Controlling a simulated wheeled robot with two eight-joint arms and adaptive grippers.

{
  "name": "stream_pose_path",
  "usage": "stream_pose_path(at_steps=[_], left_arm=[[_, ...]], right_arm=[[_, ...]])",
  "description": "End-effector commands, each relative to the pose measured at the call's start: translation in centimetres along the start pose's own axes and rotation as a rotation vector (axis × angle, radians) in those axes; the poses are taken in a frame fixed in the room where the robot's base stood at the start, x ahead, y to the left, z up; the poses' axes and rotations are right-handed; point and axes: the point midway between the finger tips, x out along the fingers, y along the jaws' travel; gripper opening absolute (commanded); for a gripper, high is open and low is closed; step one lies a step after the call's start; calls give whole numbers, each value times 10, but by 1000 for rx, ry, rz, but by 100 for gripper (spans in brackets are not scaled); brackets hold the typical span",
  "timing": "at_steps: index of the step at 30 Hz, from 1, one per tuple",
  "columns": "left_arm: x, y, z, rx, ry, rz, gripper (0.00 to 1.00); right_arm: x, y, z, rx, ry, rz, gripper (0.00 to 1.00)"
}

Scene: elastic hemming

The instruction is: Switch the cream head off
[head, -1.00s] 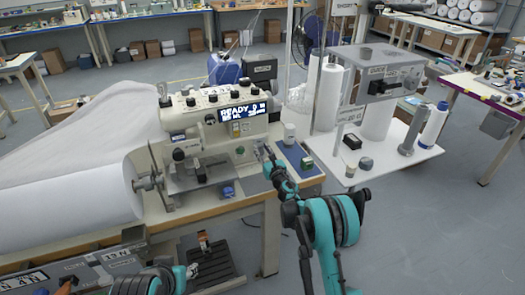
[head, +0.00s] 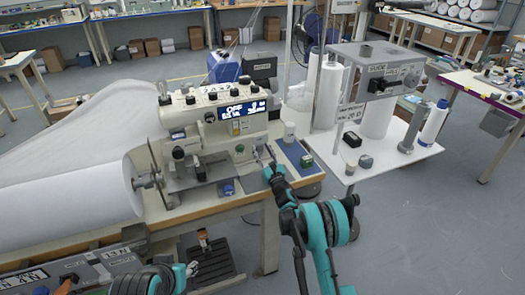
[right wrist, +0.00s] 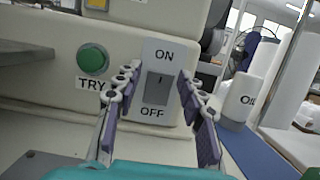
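The cream sewing head (head: 215,125) stands on the table, and its display (head: 242,109) reads "OFF" on the top line. In the right wrist view its dark rocker switch (right wrist: 157,88) sits on a pale plate marked ON above and OFF below. A green TRY button (right wrist: 92,61) is left of it. My right gripper (head: 268,165) is in front of the head's right end. In the right wrist view its fingers are spread on either side of the switch, with nothing between them. My left gripper (head: 191,269) is low at the bottom; its finger opening is unclear.
A large white fabric roll (head: 70,192) lies left of the head. A white bottle (head: 289,133) and a small green box (head: 306,161) stand on the blue mat (head: 293,150) to the right. A side stand (head: 400,150) with rolls is farther right.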

Motion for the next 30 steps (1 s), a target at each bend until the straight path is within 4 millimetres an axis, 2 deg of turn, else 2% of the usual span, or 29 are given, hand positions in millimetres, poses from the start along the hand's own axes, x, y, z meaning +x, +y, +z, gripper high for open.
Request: stream_pose_path(at_steps=[9, 13, 24, 30], left_arm=[[0, 0, 0, 0, 0, 0, 40], [0, 0, 0, 0, 0, 0, 40], [0, 0, 0, 0, 0, 0, 40], [0, 0, 0, 0, 0, 0, 40]], right_arm=[[-1, -1, 0, 1, 0, -1, 50], [-11, -2, 1, 1, 0, -2, 50], [-88, -1, 0, 0, 0, -2, 50], [-114, -1, 0, 0, 0, -1, 50]])
